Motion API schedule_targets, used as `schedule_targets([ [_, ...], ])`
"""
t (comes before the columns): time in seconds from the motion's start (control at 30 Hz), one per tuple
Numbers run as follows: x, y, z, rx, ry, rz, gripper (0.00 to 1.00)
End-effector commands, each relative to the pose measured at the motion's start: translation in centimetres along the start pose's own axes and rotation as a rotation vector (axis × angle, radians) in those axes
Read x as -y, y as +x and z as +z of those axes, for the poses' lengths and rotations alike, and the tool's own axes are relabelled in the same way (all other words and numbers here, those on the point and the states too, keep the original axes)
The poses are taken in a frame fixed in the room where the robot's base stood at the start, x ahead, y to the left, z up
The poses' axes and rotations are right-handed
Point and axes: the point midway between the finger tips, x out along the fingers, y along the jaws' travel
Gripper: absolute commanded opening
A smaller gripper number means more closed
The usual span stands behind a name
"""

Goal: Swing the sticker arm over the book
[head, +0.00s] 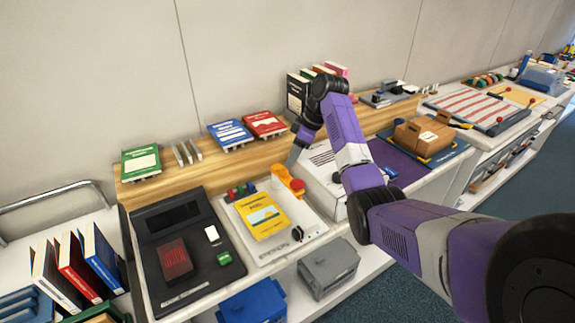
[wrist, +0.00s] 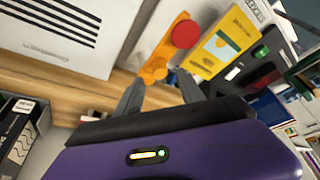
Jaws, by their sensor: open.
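The sticker arm (head: 285,177) is orange. In the wrist view the orange arm (wrist: 156,65) has a round red end (wrist: 185,34). It lies beside the yellow book (head: 263,222), off its cover. The book lies flat on a white board (head: 301,216), and it also shows in the wrist view (wrist: 222,43). My gripper (head: 293,158) is above and behind the sticker arm. In the wrist view its fingers (wrist: 160,92) are apart and empty, close to the near end of the orange arm. I cannot tell whether they touch it.
A white box (head: 325,183) stands right of the sticker arm. A black station (head: 194,262) is on the left. A wooden ledge (head: 185,176) with upright and tilted books runs along the wall.

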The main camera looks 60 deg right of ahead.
Motion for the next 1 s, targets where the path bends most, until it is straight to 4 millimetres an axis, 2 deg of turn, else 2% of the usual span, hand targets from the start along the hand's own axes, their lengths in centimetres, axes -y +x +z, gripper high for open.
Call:
schedule_targets([
  [0.1,0.1,1.9,0.0,0.002,0.003,-0.003,0.46],
  [0.3,0.0,4.1,0.0,0.000,0.003,0.000,0.46],
  [0.67,0.0,4.9,0.0,0.000,0.003,0.002,0.46],
  [0.77,-0.1,4.8,0.0,0.000,0.003,0.002,0.30],
  [0.9,-0.1,4.8,0.0,0.000,0.003,0.002,0.03],
  [1.0,-0.1,4.8,0.0,-0.001,0.003,0.002,0.00],
])
